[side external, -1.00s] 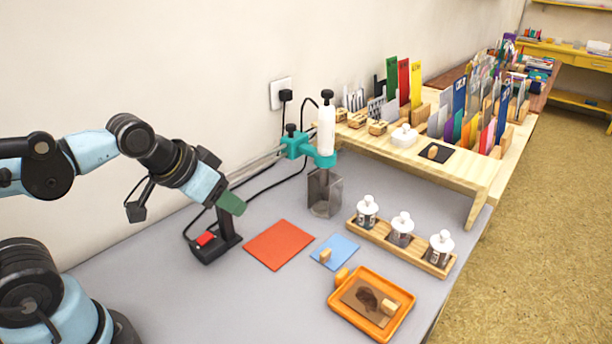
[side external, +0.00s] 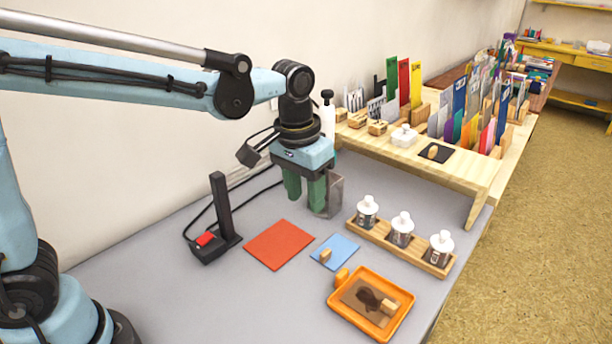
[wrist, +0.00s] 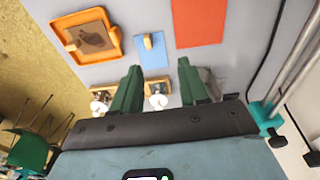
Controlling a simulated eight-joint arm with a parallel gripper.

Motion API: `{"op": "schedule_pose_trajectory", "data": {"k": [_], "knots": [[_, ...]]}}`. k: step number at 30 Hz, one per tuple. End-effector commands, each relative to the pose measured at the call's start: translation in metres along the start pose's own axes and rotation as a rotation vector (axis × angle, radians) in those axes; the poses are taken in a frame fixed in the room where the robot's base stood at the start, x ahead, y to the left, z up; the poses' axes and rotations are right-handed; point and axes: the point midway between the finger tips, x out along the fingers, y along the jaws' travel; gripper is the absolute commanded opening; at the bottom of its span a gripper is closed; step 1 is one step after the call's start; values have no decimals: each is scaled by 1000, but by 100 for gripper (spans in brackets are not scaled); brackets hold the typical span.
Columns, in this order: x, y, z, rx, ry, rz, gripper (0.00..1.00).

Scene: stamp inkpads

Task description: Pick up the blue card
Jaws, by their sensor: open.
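The blue card (side external: 341,248) lies flat on the grey table between the red card and the orange tray, with a small wooden block (side external: 325,256) on its left edge. It also shows in the wrist view (wrist: 152,58). My gripper (side external: 304,202) points down above the table, behind and left of the blue card, apart from it. In the wrist view its two green fingers (wrist: 162,80) are spread with nothing held between them.
A red card (side external: 279,244) lies left of the blue card. An orange tray (side external: 339,306) sits in front. A wooden rack (side external: 380,236) with several bottles stands right. A black stand (side external: 222,215) and a wooden shelf (side external: 482,182) with cards are nearby.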

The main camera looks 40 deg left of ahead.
Motion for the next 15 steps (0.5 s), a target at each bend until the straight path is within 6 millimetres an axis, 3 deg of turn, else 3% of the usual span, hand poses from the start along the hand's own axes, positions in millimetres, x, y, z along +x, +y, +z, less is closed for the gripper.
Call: {"op": "schedule_pose_trajectory", "data": {"k": [6, 11, 15], "knots": [[17, 22, -13, 2, -87, -21, 44], [24, 26, -15, 0, -105, -26, 44], [42, 25, -13, 0, -105, -26, 44]]}}
